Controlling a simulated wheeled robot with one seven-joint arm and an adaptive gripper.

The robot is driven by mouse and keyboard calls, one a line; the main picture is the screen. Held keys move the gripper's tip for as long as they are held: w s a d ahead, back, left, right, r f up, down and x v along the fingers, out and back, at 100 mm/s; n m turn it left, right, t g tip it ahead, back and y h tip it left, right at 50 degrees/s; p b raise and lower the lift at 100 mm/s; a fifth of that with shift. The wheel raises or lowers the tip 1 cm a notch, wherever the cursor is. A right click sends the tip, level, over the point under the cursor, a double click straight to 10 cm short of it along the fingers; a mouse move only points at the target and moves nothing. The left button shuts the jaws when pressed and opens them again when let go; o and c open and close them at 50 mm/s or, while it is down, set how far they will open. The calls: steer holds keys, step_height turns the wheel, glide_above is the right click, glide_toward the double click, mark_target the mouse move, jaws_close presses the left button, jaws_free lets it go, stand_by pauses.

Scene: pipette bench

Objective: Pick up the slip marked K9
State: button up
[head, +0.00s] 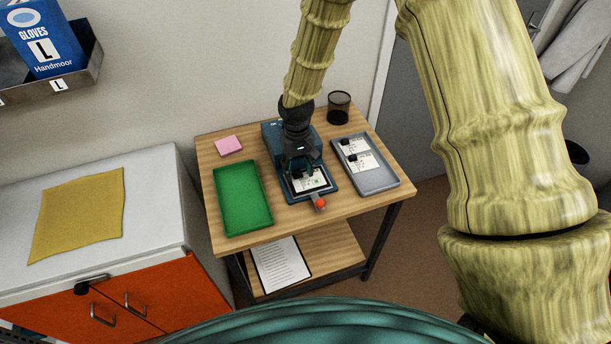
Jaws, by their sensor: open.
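Small white slips with black marks show in the head view, but their writing is too small to read, so I cannot tell which is K9. One slip (312,181) lies on a blue device (329,191) with a red knob, in the middle of the wooden table. Two more slips, an upper one (355,146) and a lower one (361,163), lie in the grey tray (378,185) on the right. My gripper (300,172) points down over the blue device, close to its slip. It is open; its fingertips partly hide the device, and I cannot tell whether they touch the slip.
A green tray (243,198) is left of the device, with a pink pad (228,145) behind it. A dark mesh cup (339,107) stands at the back right. A white cabinet with a yellow cloth (80,213) is at left. Paper (280,264) lies on the lower shelf.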

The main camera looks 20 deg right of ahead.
steer(key=shift+f, duration=0.6)
steer(key=c, duration=0.9)
steer(key=shift+r, duration=0.15)
